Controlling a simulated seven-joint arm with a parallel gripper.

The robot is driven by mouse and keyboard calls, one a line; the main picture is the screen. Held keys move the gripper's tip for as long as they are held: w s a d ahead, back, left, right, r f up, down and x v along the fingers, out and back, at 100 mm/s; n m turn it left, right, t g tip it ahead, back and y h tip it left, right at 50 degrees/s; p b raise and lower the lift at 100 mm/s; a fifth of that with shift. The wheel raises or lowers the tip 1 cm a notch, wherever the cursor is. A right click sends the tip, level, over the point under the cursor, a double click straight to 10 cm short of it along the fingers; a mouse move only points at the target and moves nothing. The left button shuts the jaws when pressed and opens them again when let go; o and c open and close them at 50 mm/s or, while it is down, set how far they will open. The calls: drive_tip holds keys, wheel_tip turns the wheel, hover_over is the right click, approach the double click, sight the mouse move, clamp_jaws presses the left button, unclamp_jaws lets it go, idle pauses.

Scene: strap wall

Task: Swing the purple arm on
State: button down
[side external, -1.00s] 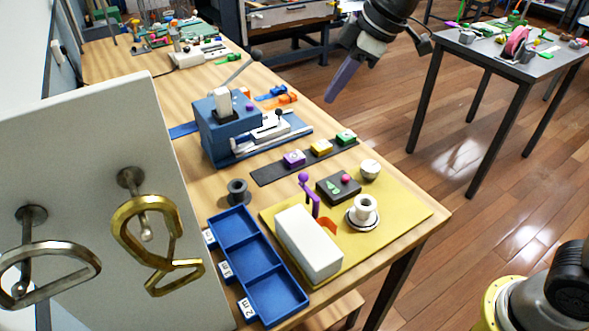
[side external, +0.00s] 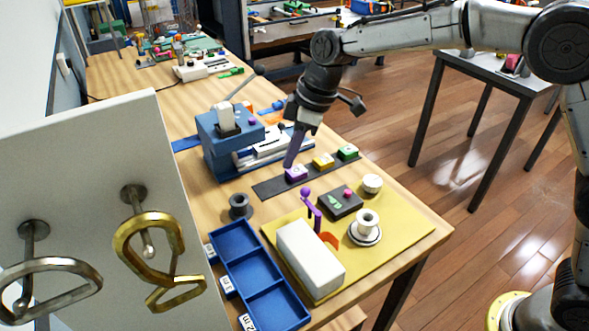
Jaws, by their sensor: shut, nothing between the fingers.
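The purple arm (side external: 312,210) is a small lever with a round knob on top. It stands up, leaning slightly, on the yellow board (side external: 408,227), behind the white block (side external: 309,258) and left of a dark box (side external: 339,202). An orange-red piece (side external: 329,239) lies by its foot. My gripper (side external: 289,164) points down with its purplish fingers shut and empty. In the picture its tips are just above and left of the purple button block (side external: 296,174), a short way above the purple arm's knob. I cannot tell whether the tips touch the block.
The black strip (side external: 270,188) also carries yellow (side external: 323,161) and green (side external: 347,152) blocks. A blue machine (side external: 222,148) stands behind, left of my gripper. A white spool (side external: 366,223) and white knob (side external: 372,183) sit on the board. A blue tray (side external: 236,243) lies left; the wall panel (side external: 85,150) stands further left.

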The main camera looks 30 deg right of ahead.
sight(311, 210)
wheel_tip(311, 210, down, 8)
drive_tip(key=shift+w+a+f, duration=0.1)
drive_tip(key=shift+a+f, duration=0.05)
drive_tip(key=shift+s+d, duration=0.45)
drive_tip(key=shift+d, duration=0.2)
drive_tip(key=shift+w+d+m, duration=0.1)
drive_tip(key=shift+d+m, duration=0.4)
drive_tip(key=shift+m, duration=0.4)
drive_tip(key=s+d+m+h, duration=0.1)
drive_tip(key=d+m, duration=0.1)
drive_tip(key=m, duration=0.3)
drive_tip(key=s+d+m+h, duration=0.2)
drive_tip(key=m, duration=0.3)
drive_tip(key=s+d+m+t+h, duration=0.1)
drive_tip(key=d+m, duration=0.1)
drive_tip(key=m, duration=0.3)
drive_tip(key=shift+s+d+m+h, duration=0.2)
drive_tip(key=shift+d+m+h, duration=0.1)
drive_tip(key=shift+h, duration=0.1)
drive_tip(key=shift+a, duration=0.2)
